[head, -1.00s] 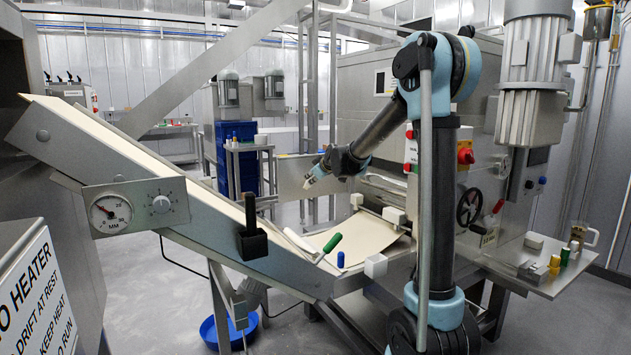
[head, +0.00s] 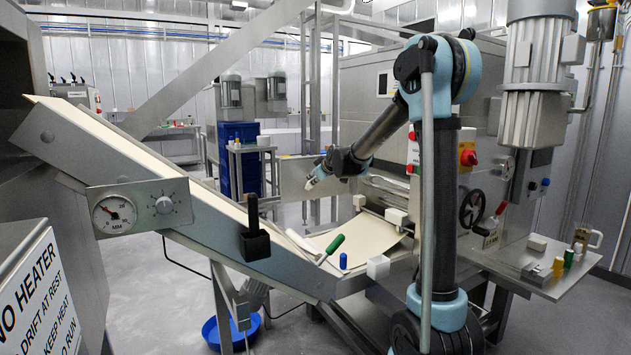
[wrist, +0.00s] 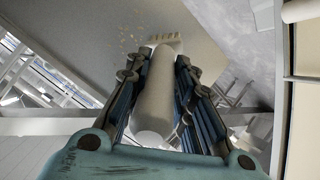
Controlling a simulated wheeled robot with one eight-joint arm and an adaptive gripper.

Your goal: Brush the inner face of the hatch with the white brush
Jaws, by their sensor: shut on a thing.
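The hatch (head: 292,172) is a flat grey panel standing open at the left side of the machine. In the wrist view its face (wrist: 110,18) fills the upper part and carries a scatter of small pale specks left of the brush's far end. My gripper (head: 314,178) is in front of the hatch at the end of the extended arm. In the wrist view the fingers are shut around the thick white handle of the brush (wrist: 155,95). The pale brush head is at or very close to the hatch face; contact cannot be told.
A pasta sheet (head: 360,238) lies on the sloping bed below my arm. A green-handled tool (head: 335,243) and a blue-capped item (head: 343,260) lie near its front edge. A side shelf (head: 540,285) at the right holds small coloured items. A blue basin (head: 225,330) is on the floor.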

